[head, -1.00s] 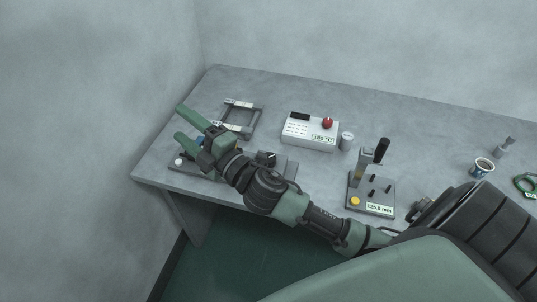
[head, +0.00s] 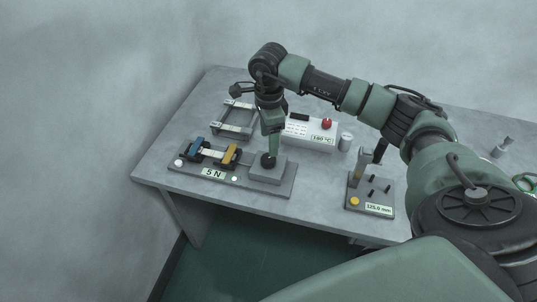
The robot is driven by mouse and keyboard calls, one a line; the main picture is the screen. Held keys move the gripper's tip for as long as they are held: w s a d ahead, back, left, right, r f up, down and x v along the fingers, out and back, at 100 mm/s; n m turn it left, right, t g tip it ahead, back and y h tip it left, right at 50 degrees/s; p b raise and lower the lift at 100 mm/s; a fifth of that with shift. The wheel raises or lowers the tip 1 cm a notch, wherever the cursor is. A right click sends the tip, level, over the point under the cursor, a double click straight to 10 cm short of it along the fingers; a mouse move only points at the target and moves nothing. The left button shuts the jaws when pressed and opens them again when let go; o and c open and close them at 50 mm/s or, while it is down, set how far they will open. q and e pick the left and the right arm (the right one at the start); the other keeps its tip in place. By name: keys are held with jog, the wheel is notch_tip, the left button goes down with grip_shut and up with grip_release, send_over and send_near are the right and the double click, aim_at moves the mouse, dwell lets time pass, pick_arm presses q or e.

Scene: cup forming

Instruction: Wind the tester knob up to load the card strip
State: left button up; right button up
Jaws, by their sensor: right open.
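The tester is a dark grey base plate (head: 245,185) at the table's front left. The dark round tester knob (head: 265,162) sits on a grey block at the plate's right end. My right gripper (head: 270,153) points down at the knob and is open; its fingers overlap the knob, and I cannot tell whether they touch it. My left gripper is not in view.
A grey frame (head: 234,118) lies behind the tester. A white box (head: 310,131) with a red knob and "180 °C" display stands behind my gripper, a metal cylinder (head: 345,141) beside it. A gauge stand (head: 371,197) reading "125.0 mm" is at right.

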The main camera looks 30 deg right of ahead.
aim_at(268, 158)
notch_tip(268, 158, down, 7)
jog(key=shift+a+f+p, duration=0.15)
jog(key=shift+p, duration=0.75)
jog(key=shift+c, duration=0.3)
grip_shut()
jog(key=shift+f+m+b, duration=0.1)
jog(key=shift+m+b, duration=0.5)
jog(key=shift+m, duration=0.4)
jog(key=shift+m+b, duration=0.7)
jog(key=shift+m, duration=1.1)
